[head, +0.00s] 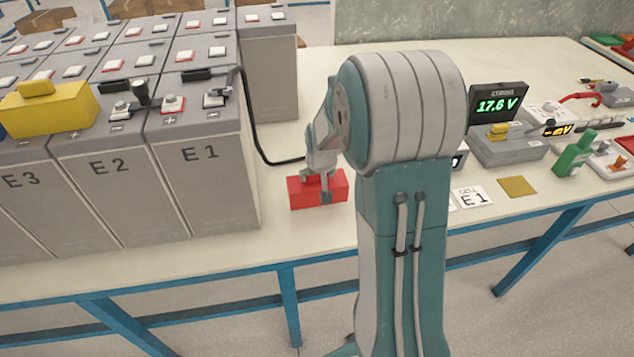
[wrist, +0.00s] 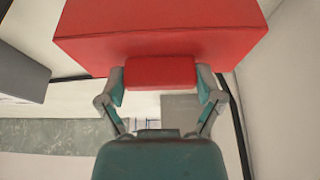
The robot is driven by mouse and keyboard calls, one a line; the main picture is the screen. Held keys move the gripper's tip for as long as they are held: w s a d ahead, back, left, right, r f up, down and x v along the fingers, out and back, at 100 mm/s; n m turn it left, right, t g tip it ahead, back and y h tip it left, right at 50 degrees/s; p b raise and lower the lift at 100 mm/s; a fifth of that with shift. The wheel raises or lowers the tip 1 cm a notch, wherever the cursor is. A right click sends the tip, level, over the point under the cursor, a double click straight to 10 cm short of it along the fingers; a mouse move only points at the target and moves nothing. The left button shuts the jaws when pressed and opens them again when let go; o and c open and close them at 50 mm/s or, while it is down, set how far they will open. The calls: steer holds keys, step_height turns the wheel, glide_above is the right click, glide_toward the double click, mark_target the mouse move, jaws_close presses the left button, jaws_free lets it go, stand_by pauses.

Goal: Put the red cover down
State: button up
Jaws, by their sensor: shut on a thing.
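The red cover (head: 302,195) is a box-shaped block with a smaller raised grip on top. In the head view it is at or just above the bench top, right of the battery E1; I cannot tell whether its underside touches the bench. My gripper (head: 323,186) is above it, with its fingers at the grip. In the wrist view the red cover (wrist: 160,35) fills the upper middle, and my gripper (wrist: 160,78) has one finger on each side of the red grip. My arm hides part of the bench behind.
Battery E1 (head: 200,170) stands left of the cover, with a black cable (head: 262,150) running down to the bench (head: 270,235). A yellow cover (head: 50,108) sits on the batteries at left. A meter reading 17.6 V (head: 497,105) and a green bottle-like object (head: 573,155) are at right.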

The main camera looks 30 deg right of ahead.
steer(key=f, duration=0.2)
steer(key=shift+d+f, duration=0.25)
steer(key=shift+f, duration=0.15)
steer(key=o, duration=0.9)
steer(key=shift+a, duration=0.15)
